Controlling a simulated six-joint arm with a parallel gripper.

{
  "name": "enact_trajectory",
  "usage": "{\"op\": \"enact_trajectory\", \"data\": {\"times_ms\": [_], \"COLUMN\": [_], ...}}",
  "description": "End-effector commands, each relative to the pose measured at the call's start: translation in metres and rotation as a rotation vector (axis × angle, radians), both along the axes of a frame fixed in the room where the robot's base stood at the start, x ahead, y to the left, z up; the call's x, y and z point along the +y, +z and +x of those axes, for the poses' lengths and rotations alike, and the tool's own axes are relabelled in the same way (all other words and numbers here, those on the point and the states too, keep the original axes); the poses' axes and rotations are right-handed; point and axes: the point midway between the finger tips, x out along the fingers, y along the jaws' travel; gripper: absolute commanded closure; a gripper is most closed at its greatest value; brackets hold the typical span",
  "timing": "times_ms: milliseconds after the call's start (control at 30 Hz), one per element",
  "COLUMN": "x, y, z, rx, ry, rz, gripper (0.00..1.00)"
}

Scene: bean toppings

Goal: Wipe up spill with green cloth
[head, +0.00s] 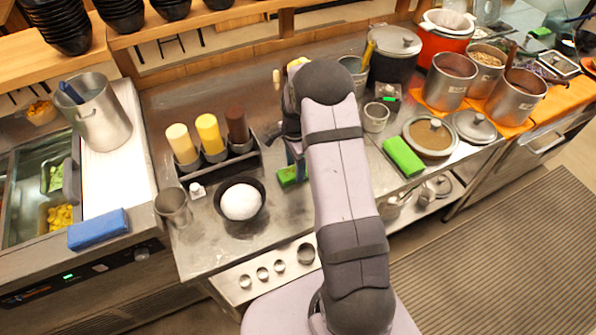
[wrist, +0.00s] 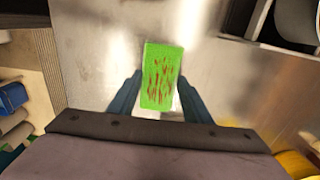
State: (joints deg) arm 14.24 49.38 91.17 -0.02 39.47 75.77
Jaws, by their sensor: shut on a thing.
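A green cloth (head: 288,176) shows on the metal counter (head: 275,215) just left of my arm, partly hidden by it. In the wrist view the green cloth (wrist: 162,60) lies between my fingers, with red-brown streaks on its face. My gripper (wrist: 160,98) is shut on this cloth, low over the counter. In the head view my gripper (head: 295,150) is mostly hidden by my arm. A second green cloth (head: 404,157) lies flat on the counter right of my arm. I see no clear spill on the bare counter; the area behind my arm is hidden.
A dark bowl (head: 241,222) with a white mound sits left of the cloth. Behind it is a rack (head: 248,160) of sauce bottles. A metal cup (head: 376,117), a dark lidded pot (head: 395,62) and a round lidded container (head: 432,153) stand to the right.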

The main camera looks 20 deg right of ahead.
Motion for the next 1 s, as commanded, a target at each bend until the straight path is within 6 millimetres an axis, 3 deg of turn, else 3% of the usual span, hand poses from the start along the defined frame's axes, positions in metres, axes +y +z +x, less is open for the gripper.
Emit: {"op": "enact_trajectory", "data": {"times_ms": [567,1000], "x": [0.000,0.000], "y": [0.001,0.032], "z": [0.007,0.007], "rx": [-0.001,-0.001], "ry": [0.000,0.000], "rz": [0.000,0.000], "gripper": [0.75,0.75]}}
